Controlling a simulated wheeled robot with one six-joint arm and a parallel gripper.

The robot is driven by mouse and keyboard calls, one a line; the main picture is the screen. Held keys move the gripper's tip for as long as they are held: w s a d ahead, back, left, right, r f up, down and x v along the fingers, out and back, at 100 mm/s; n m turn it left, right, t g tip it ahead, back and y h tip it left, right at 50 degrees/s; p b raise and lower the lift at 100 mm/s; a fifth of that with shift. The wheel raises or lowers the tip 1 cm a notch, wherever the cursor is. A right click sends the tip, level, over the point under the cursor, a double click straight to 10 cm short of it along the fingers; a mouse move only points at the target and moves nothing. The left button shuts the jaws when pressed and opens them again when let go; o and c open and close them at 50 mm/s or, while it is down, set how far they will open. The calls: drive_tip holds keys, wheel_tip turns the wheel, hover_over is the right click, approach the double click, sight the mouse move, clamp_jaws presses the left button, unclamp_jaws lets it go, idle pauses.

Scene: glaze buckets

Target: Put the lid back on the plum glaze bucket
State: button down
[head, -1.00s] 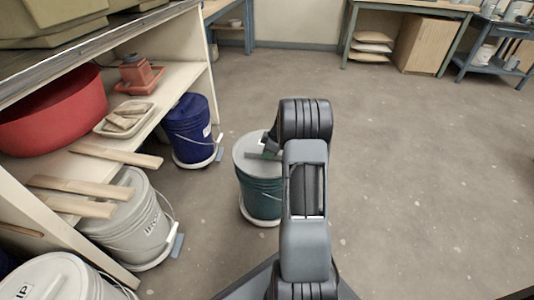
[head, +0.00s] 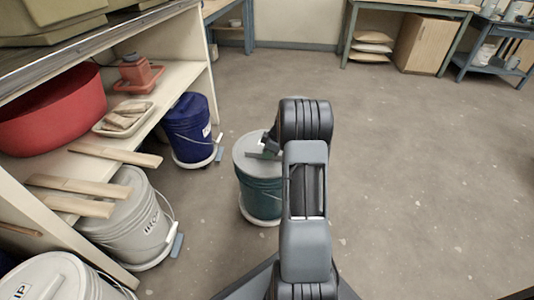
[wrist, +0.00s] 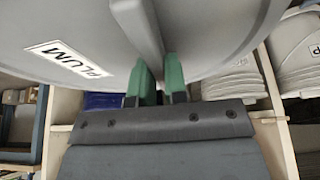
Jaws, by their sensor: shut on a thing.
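A grey lid (wrist: 200,35) marked PLUM on a white label fills the top of the wrist view. My gripper (wrist: 160,78) has its green fingers shut on the raised rib of this lid. In the head view the lid (head: 247,142) shows as a grey disc over a teal bucket (head: 260,190) standing on the floor. My gripper (head: 266,153) is at the lid's right part, and my arm hides the bucket's right side. The lid looks level and close over the bucket's rim; I cannot tell whether it is seated.
A dark blue bucket (head: 188,128) and a grey bucket (head: 138,225) stand by the shelf at left. Another grey-lidded bucket (head: 50,280) is at the near left corner. Wooden slats (head: 115,154) overhang the lower shelf. The floor (head: 430,190) to the right is clear.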

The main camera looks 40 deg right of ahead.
idle(0.4)
drive_tip(key=c, duration=0.6)
unclamp_jaws()
drive_tip(key=shift+r, duration=0.15)
drive_tip(key=shift+r+p, duration=1.9)
drive_tip(key=shift+r, duration=1.45)
clamp_jaws()
